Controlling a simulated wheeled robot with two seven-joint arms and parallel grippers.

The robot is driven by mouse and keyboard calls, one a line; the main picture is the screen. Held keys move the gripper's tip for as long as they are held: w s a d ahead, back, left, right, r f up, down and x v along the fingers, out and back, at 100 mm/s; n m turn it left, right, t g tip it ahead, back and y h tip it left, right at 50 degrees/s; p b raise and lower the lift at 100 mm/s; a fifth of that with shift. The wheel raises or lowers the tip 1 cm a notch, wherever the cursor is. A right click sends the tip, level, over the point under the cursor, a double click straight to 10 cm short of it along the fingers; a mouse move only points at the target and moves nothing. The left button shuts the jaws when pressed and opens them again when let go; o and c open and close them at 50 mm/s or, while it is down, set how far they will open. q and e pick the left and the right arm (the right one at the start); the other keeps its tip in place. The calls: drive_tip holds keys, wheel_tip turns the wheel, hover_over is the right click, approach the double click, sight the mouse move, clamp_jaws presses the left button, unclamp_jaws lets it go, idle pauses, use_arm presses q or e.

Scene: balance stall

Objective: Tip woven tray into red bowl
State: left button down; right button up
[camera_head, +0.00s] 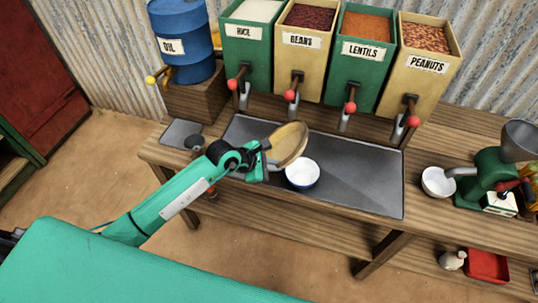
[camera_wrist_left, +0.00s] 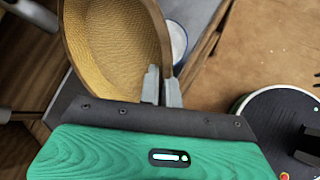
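The woven tray (camera_head: 290,143) is a round, tan, shallow tray with a wooden rim, tilted steeply above the grey counter mat. My left gripper (camera_head: 268,160) is shut on its rim. In the left wrist view, the woven inside of the tray (camera_wrist_left: 115,45) shows no contents, and the gripper fingers (camera_wrist_left: 160,88) pinch its edge. A bowl (camera_head: 302,173), white inside and blue outside, stands upright on the mat just right of and below the tray. Part of it shows behind the tray in the wrist view (camera_wrist_left: 177,42). I see no red bowl. My right gripper is not in view.
Rice, beans, lentils and peanuts dispensers (camera_head: 340,60) line the back, with red-knobbed taps. A blue oil drum (camera_head: 183,45) stands at left. A white bowl (camera_head: 438,181) sits by the green grinder (camera_head: 487,178). A red box (camera_head: 487,265) is low at right. The mat's right part (camera_head: 365,185) is clear.

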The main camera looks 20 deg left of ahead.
use_arm(q)
drive_tip(key=shift+d+f+y+p, duration=0.1)
drive_tip(key=shift+d+y+p, duration=0.35)
drive_tip(key=shift+y+p, duration=0.3)
drive_tip(key=shift+d+f+m+y+b, duration=0.5)
drive_tip(key=shift+y+b, duration=0.5)
drive_tip(key=shift+b, duration=0.45)
drive_tip(key=shift+d+f+m+y+b, duration=0.3)
drive_tip(key=shift+d+f+y+b, duration=0.25)
drive_tip(key=shift+y+b, duration=0.7)
drive_tip(key=shift+d+f+m+y+b, duration=0.5)
drive_tip(key=shift+y+b, duration=0.3)
drive_tip(key=shift+b, duration=0.85)
drive_tip(key=shift+a, duration=0.1)
drive_tip(key=s+a+r+m+g+h, duration=0.2)
drive_tip(key=a+r+m+g+h, duration=0.4)
drive_tip(key=a+r+m, duration=0.6)
drive_tip(key=r+m, duration=0.1)
drive_tip(key=m, duration=0.5)
drive_tip(key=shift+a+r, duration=0.25)
